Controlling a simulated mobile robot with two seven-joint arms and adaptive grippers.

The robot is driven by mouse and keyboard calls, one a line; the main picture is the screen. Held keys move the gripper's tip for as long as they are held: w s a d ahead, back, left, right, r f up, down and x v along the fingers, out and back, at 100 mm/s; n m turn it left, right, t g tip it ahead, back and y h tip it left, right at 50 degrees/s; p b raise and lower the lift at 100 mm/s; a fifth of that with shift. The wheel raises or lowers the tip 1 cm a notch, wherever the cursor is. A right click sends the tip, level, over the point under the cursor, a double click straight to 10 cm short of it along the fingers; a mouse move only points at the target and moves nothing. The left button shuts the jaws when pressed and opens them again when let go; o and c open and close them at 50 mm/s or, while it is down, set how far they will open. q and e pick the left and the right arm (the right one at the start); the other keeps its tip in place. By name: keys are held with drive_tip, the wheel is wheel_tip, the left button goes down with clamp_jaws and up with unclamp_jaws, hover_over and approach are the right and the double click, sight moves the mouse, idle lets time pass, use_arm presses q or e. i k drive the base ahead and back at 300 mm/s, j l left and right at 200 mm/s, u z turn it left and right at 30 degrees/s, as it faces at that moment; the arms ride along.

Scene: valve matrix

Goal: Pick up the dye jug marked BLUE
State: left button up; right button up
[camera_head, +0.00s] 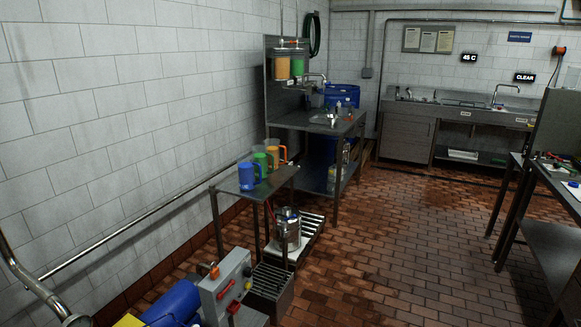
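A blue jug (248,176) with a handle on its right stands upright at the front of a small metal stand (226,187) by the left wall. Its marking is too small to read for certain. Just behind it stand a green jug (262,158) and an orange jug (278,150), with a little red showing at the back of the group. The blue jug partly overlaps the green one. Neither of my grippers is in view, and nothing touches the jugs.
A steel pot (286,229) stands low beside the stand. A sink bench (333,124) is behind. Open tiled floor (400,240) lies right, before a dark table (555,185).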

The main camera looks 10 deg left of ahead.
sight(246, 162)
drive_tip(key=i+z, duration=0.3)
drive_tip(key=i, duration=1.1)
drive_tip(key=i+l+u, duration=0.15)
drive_tip(key=i+u, duration=0.3)
drive_tip(key=i+l+u, duration=0.45)
drive_tip(key=i, duration=0.15)
drive_tip(key=i+l+u, duration=0.15)
drive_tip(key=u, duration=0.2)
drive_tip(key=i+l+u, duration=0.2)
drive_tip(key=u, duration=0.2)
drive_tip(key=i+l+u, duration=0.1)
drive_tip(key=l+u, duration=0.25)
drive_tip(key=j, duration=0.1)
